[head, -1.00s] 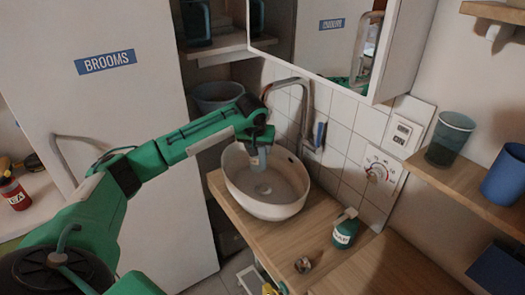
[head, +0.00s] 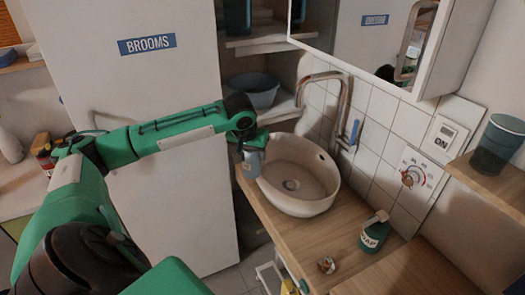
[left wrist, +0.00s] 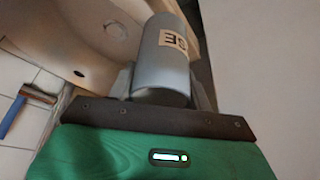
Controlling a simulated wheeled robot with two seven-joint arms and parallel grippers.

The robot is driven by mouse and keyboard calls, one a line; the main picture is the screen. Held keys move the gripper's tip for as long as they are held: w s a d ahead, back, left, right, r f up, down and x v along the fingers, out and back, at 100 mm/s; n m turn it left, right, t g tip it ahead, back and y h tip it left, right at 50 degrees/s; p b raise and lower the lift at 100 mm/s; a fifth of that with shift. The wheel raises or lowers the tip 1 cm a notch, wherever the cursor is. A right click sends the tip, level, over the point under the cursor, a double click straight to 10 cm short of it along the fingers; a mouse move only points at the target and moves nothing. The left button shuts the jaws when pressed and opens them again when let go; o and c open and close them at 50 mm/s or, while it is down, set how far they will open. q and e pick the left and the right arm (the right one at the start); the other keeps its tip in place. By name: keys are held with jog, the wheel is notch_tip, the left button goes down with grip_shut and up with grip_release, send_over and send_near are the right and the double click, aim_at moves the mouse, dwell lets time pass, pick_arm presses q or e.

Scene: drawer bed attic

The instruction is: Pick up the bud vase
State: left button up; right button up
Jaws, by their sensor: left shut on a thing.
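The bud vase (head: 252,164) is a small grey-blue cylinder in my left gripper (head: 251,150). It hangs at the left rim of the sink basin in the head view. In the left wrist view the vase (left wrist: 166,65) stands between the two grey fingers of the gripper (left wrist: 163,82), with a pale label ending in "SE" on its side. The fingers are shut on it. The vase's lower end is hidden in the wrist view. My right gripper is not in view.
The oval sink (head: 298,207) sits on a wooden counter (head: 280,240) with a tall tap (head: 345,100) behind. A green soap bottle (head: 374,232) and a small round object (head: 326,265) stand in front. The brooms cupboard (head: 150,90) is at left, the mirror cabinet (head: 440,70) above.

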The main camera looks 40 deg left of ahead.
pick_arm(q)
jog(key=shift+s+a+b, duration=0.15)
jog(key=shift+s+a, duration=0.1)
jog(key=shift+s, duration=0.4)
jog(key=shift+s+a+b, duration=0.1)
jog(key=shift+s+a, duration=0.2)
jog(key=shift+s, duration=0.3)
jog(key=shift+s+a+b, duration=0.15)
jog(key=shift+s+a, duration=0.1)
jog(key=shift+s, duration=0.4)
